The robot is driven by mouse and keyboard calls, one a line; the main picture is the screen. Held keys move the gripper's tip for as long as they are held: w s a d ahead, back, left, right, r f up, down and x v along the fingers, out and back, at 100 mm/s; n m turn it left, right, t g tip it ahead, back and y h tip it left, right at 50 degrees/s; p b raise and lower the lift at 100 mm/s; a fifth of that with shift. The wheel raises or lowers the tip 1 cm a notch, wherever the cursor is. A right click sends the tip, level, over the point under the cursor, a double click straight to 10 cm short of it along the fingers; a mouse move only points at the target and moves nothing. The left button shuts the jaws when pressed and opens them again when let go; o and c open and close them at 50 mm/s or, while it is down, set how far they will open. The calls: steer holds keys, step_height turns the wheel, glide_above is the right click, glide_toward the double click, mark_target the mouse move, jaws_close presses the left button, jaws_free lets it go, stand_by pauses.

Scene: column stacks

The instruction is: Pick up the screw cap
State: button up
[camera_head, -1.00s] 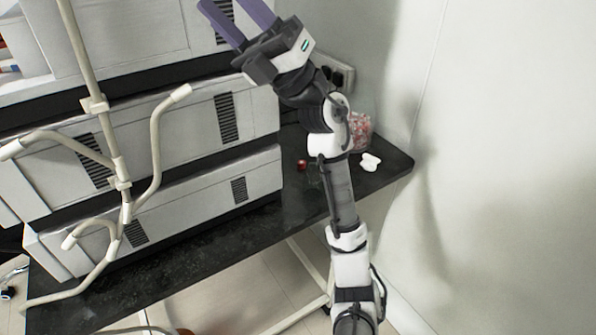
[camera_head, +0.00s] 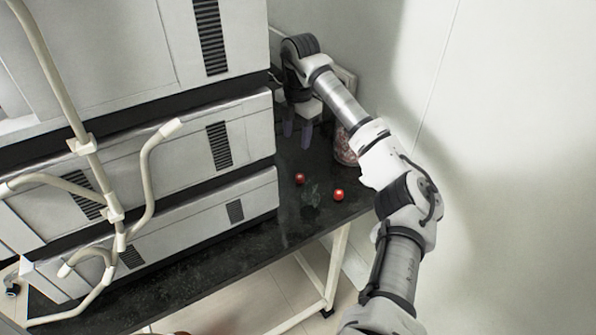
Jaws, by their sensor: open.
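My gripper (camera_head: 297,134) points down above the back of the black tabletop (camera_head: 286,222), beside the stacked white units. Its two dark fingers are apart, with nothing seen between them. No thing in view is clearly a screw cap. Two small shiny red round things lie on the tabletop in front of the gripper: a left one (camera_head: 300,178) and a right one (camera_head: 338,194). I cannot tell whether either is the cap. The small white thing seen earlier near the jar does not show; my arm crosses that area.
A jar with reddish contents (camera_head: 344,148) stands behind my arm, partly hidden. A dark, unclear thing (camera_head: 311,195) lies between the red things. Stacked white units (camera_head: 200,145) and a pale tube frame (camera_head: 112,210) fill the left. A white wall (camera_head: 510,150) bounds the right.

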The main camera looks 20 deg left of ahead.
steer(key=p, duration=0.2)
glide_above(300, 177)
steer(key=f, duration=0.8)
steer(key=shift+s+a+f, duration=0.15)
steer(key=shift+a+f, duration=0.05)
steer(key=shift+f, duration=0.05)
steer(key=shift+w+d+f+p, duration=0.15)
steer(key=shift+f+p, duration=0.25)
steer(key=shift+f, duration=0.95)
steer(key=shift+w+d+f+p, duration=0.1)
steer(key=shift+f+p, duration=0.25)
steer(key=shift+f, duration=1)
jaws_close()
